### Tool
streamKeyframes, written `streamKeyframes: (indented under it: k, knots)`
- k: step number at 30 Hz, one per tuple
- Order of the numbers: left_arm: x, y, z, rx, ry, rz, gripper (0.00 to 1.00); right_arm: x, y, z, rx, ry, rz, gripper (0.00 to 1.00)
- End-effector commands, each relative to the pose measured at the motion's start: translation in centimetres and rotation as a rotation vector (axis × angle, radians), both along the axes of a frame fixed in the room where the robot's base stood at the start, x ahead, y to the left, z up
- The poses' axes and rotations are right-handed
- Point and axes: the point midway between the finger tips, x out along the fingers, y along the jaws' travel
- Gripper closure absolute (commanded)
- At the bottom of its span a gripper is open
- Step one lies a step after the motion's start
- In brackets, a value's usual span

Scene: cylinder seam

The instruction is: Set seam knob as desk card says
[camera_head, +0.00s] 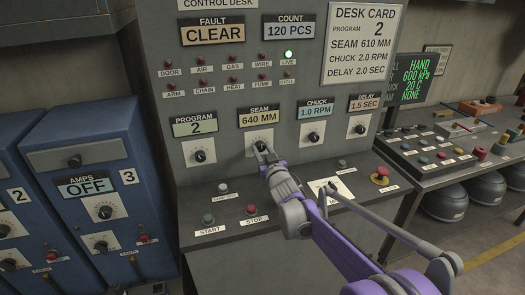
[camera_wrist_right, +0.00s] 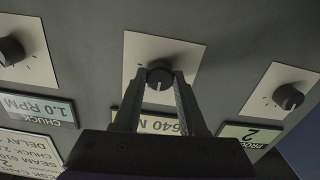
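The desk card (camera_head: 363,43) reads program 2, seam 610 MM, chuck 2.0 RPM, delay 2.0 SEC. The seam display (camera_head: 259,116) on the control desk reads 640 MM. Below it is the black seam knob (camera_head: 262,146) on a white plate. My right gripper (camera_head: 262,152) is at this knob. In the right wrist view the two fingers (camera_wrist_right: 160,80) lie along both sides of the seam knob (camera_wrist_right: 160,77), with no clear gap, so it looks shut on it. My left gripper is not in view.
Beside the seam knob are the program knob (camera_head: 199,155) and the chuck knob (camera_head: 313,136), with the delay knob (camera_head: 360,129) farther right. Green start (camera_head: 208,219) and red stop (camera_head: 251,209) buttons and a red mushroom button (camera_head: 381,174) sit on the ledge below.

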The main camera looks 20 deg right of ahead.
Motion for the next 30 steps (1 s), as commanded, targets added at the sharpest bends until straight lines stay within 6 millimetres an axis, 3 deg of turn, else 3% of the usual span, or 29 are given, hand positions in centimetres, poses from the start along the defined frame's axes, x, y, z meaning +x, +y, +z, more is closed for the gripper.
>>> streamKeyframes:
  k: [1,3,4,17,30]
  knots:
    - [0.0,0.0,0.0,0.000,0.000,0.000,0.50,0.0,0.0,0.0,0.000,0.000,0.000,0.87]
    - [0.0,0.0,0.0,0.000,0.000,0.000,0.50,0.0,0.0,0.0,0.000,0.000,0.000,0.99]
    - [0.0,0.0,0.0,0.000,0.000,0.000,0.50,0.0,0.0,0.0,0.000,0.000,0.000,1.00]
    - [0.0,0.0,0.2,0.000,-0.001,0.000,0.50,0.0,0.0,0.0,-0.067,-0.002,0.000,1.00]
    - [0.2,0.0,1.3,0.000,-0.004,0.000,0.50,0.0,0.0,0.1,-0.422,-0.014,0.000,1.00]
